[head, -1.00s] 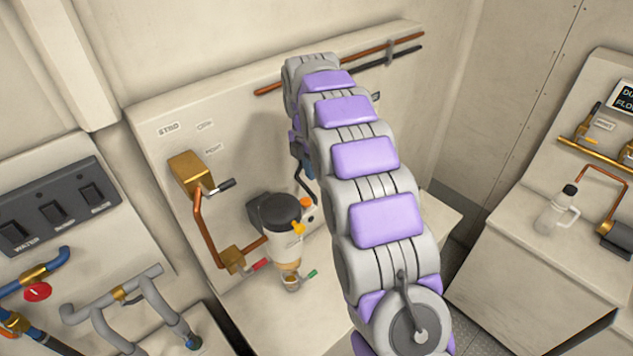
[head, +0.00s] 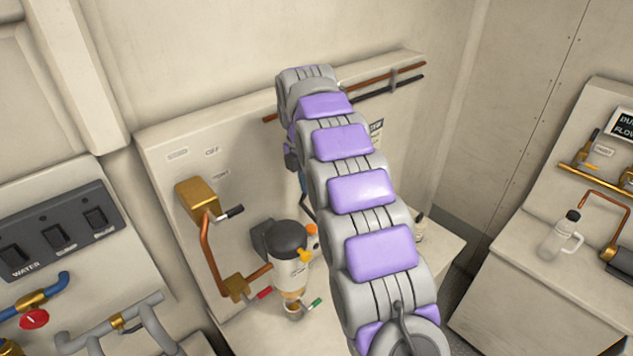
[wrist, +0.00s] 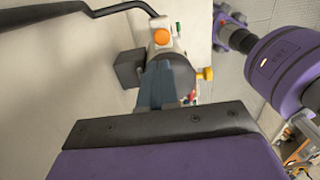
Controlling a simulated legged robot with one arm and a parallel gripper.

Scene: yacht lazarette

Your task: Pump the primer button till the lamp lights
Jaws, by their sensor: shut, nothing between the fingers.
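The filter unit (head: 288,262), with a dark round head and pale bowl, is mounted low on the middle panel. An orange round button (head: 311,230) sits on its head, beside a yellow knob (head: 304,256). In the wrist view the orange button (wrist: 161,37) is just beyond the fingertips, and the yellow knob (wrist: 207,73) is to their right. My gripper (wrist: 167,68) is shut and empty, pointing at the filter head; whether it touches is unclear. In the head view my arm mostly hides it. I cannot make out a lamp.
Left of the filter are a brass box (head: 197,199) with a dark lever, a copper pipe (head: 210,258) and a red-handled valve (head: 264,292). A green-handled tap (head: 315,302) is below.

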